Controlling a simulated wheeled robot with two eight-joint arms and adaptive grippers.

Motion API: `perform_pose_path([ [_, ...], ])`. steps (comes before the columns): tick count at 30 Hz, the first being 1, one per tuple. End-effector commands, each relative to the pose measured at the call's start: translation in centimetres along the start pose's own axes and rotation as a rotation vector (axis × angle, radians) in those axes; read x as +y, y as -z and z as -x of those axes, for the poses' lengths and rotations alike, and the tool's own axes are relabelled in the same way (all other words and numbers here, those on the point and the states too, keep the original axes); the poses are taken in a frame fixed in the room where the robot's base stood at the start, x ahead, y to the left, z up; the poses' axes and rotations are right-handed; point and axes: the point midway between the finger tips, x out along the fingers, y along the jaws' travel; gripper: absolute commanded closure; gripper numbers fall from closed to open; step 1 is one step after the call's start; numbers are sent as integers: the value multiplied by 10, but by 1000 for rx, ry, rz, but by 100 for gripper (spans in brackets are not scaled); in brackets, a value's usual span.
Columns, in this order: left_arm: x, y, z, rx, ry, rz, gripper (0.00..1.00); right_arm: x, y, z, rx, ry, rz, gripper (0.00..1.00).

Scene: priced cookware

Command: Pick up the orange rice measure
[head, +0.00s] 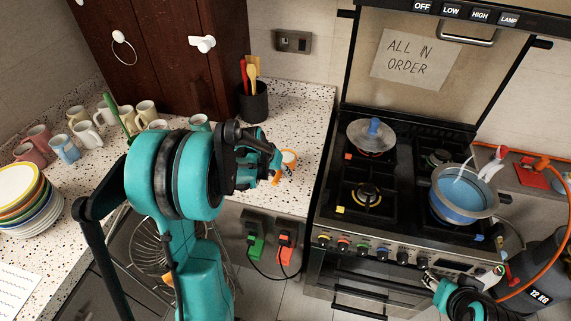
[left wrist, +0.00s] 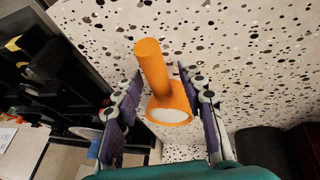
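The orange rice measure (head: 289,157) is on the speckled counter, partly hidden behind my left gripper (head: 272,166) in the head view. In the left wrist view the orange rice measure (left wrist: 153,62) shows a long round handle and a wider cup end with something white in its mouth. The open fingers of my left gripper (left wrist: 158,76) stand on either side of it, with visible gaps; neither finger looks closed on it. My right gripper (head: 432,281) is low at the right, in front of the stove; its fingers are too small to read.
The stove (head: 396,200) stands right of the counter, with a blue-filled pot (head: 462,196) and a lidded pan (head: 371,138) on it. A black utensil holder (head: 253,103) is behind the gripper. Several mugs and a plate stack (head: 28,200) are at left.

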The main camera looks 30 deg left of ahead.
Motion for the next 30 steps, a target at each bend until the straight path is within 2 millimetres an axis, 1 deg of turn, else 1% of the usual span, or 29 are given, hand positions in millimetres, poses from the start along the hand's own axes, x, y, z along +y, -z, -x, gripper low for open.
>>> perform_pose_path([
  [1,0,0,0,0,0,0,79,0,0,0,0,0,0,60],
  [2,0,0,0,0,0,0,87,0,0,0,0,0,0,60],
  [3,0,0,0,0,0,0,98,0,0,0,0,0,0,60],
  [4,0,0,0,0,0,0,100,0,0,0,0,0,0,60],
  [13,0,0,1,0,0,0,100,0,0,0,0,0,0,60],
  [17,1,2,6,0,0,0,100,0,2,2,0,0,0,60],
  [20,3,6,16,0,0,0,100,0,4,6,0,0,0,60],
  [23,6,13,31,0,0,0,100,0,8,11,0,0,0,60],
  [24,8,16,39,0,0,0,100,0,10,14,0,0,0,60],
  [25,12,17,44,0,-1,-1,100,0,11,16,0,0,0,60],
  [30,55,7,62,-2,-2,-6,100,0,17,24,0,0,0,60],
])
